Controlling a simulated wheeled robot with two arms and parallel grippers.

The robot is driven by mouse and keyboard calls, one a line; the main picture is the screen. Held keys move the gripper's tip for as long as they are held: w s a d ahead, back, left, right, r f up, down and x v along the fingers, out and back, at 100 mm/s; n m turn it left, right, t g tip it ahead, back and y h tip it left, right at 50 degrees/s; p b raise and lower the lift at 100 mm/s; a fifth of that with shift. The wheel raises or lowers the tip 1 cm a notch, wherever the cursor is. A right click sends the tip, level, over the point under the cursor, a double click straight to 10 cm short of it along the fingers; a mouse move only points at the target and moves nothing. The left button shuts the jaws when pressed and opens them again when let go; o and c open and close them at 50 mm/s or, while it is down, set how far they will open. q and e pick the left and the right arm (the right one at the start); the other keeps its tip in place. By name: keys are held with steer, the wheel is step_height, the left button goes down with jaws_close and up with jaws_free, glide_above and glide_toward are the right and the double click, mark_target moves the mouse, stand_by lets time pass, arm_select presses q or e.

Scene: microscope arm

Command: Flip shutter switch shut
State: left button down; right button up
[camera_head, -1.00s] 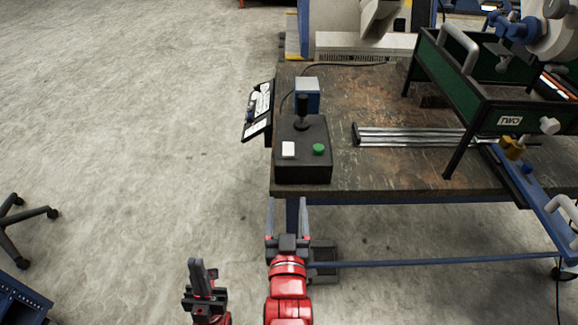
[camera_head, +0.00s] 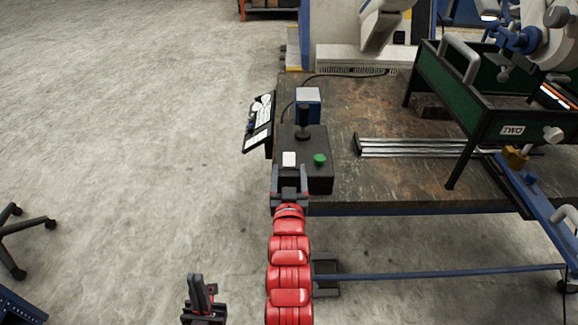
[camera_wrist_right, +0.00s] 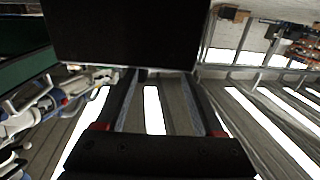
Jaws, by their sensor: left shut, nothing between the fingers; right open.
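A black control box (camera_head: 318,177) sits at the table's near left corner. Its top carries a white square switch (camera_head: 289,159), a green round button (camera_head: 320,160) and a black upright stick (camera_head: 304,118). I cannot tell which is the shutter switch or its position. My right gripper (camera_head: 289,171) is open and empty at the box's near left edge, just in front of the white switch; contact is unclear. In the right wrist view, its fingers (camera_wrist_right: 162,78) point toward a dark flat face, likely the box (camera_wrist_right: 125,35). My left gripper (camera_head: 201,279) is shut and empty, low over the floor.
A blue-and-white box (camera_head: 308,97) stands behind the stick. A tilted panel (camera_head: 259,122) hangs at the table's left edge. Metal rods (camera_head: 415,147) and a green-sided frame (camera_head: 503,108) lie to the right.

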mark_target(289, 160)
steer(key=shift+w, duration=1.35)
steer(key=shift+c, duration=0.3)
